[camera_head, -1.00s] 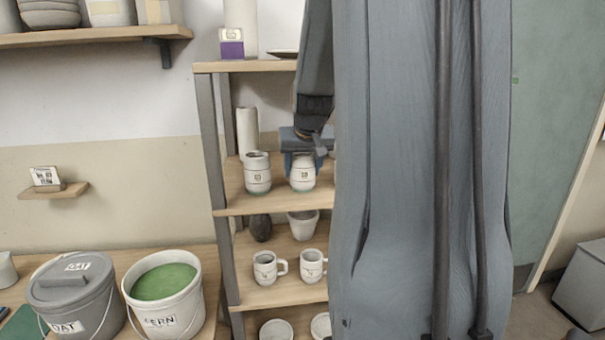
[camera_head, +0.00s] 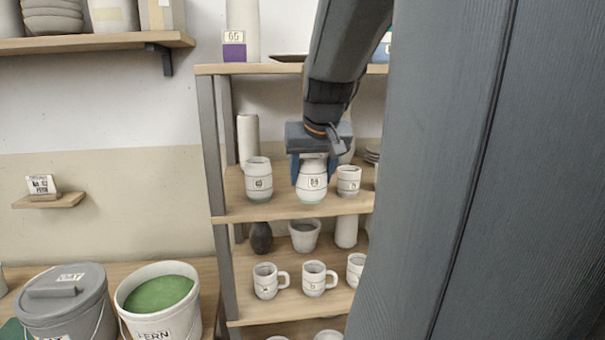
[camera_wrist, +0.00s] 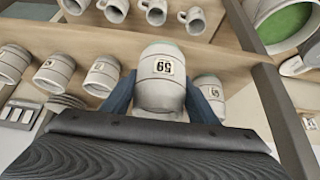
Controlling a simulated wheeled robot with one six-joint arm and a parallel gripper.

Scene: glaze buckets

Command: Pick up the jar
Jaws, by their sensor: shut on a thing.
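The jar (camera_head: 312,181) is white with a dark line and a number label, and it stands upright at the upper-middle shelf of the rack. It also shows in the wrist view (camera_wrist: 161,83), where the label reads 59 upside down. My gripper (camera_head: 313,172) comes from above and is shut on the jar, with a blue finger on each side of its body. The wrist view also shows the fingers (camera_wrist: 160,98) on both sides of it. I cannot tell whether the jar's base touches the shelf. The gripper's body hides part of its top.
A similar jar (camera_head: 259,180) stands close on the left and a small cup (camera_head: 348,181) close on the right. Mugs (camera_head: 318,279) stand on the shelf below. The rack's post (camera_head: 211,150) is at the left. Buckets (camera_head: 160,300) stand on a table at lower left.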

